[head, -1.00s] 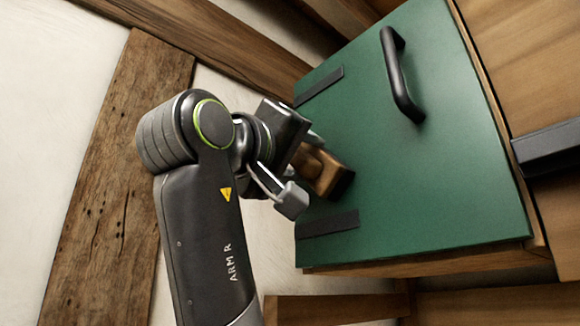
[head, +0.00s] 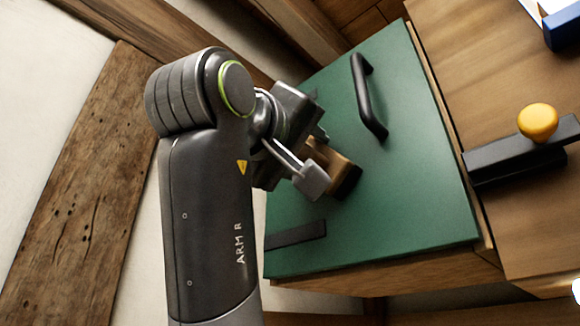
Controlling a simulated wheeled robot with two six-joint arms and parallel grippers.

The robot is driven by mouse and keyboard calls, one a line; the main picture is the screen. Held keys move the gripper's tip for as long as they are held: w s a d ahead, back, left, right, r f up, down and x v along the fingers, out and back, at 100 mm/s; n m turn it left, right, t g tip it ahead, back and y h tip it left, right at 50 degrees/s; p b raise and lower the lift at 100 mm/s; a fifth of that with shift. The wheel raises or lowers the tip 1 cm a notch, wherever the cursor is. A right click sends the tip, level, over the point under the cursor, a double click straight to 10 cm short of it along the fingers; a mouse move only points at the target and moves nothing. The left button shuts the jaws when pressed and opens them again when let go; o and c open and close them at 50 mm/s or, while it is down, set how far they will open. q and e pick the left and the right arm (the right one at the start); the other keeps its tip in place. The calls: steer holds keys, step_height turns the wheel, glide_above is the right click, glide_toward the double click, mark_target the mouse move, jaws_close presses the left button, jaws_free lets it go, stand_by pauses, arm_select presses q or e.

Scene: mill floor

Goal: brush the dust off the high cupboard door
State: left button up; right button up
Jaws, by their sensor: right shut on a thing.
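The green cupboard door (head: 400,190) fills the middle of the head view, with a black bar handle (head: 367,98) in its upper part. I cannot make out any dust on it. My right gripper (head: 312,160) is in front of the door's left part, shut on a brush with a brown wooden body (head: 335,165) and a dark underside. The brush is at or very near the door surface; I cannot tell whether it touches. My right arm hides part of the door's left side. My left gripper is not in view.
A dark hinge strap (head: 296,235) lies on the door's lower left. Right of the door, a black bar (head: 510,158) with a yellow knob (head: 538,122) sits on wooden panelling. A blue object (head: 563,28) is at the top right. A rough wooden beam (head: 75,180) stands at left.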

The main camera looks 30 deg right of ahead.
steer(key=shift+s+d, duration=0.2)
steer(key=shift+s, duration=0.25)
steer(key=shift+w+a, duration=0.1)
steer(key=shift+a, duration=0.25)
steer(key=shift+s+a, duration=0.3)
steer(key=shift+a, duration=0.5)
steer(key=shift+s+a, duration=0.35)
steer(key=shift+a, duration=0.5)
steer(key=shift+s+a, duration=0.3)
steer(key=shift+a, duration=0.5)
steer(key=a, duration=0.1)
steer(key=s+a, duration=0.1)
steer(key=a, duration=0.1)
steer(key=shift+s+p, duration=0.1)
steer(key=shift+p, duration=0.2)
steer(key=shift+d, duration=0.1)
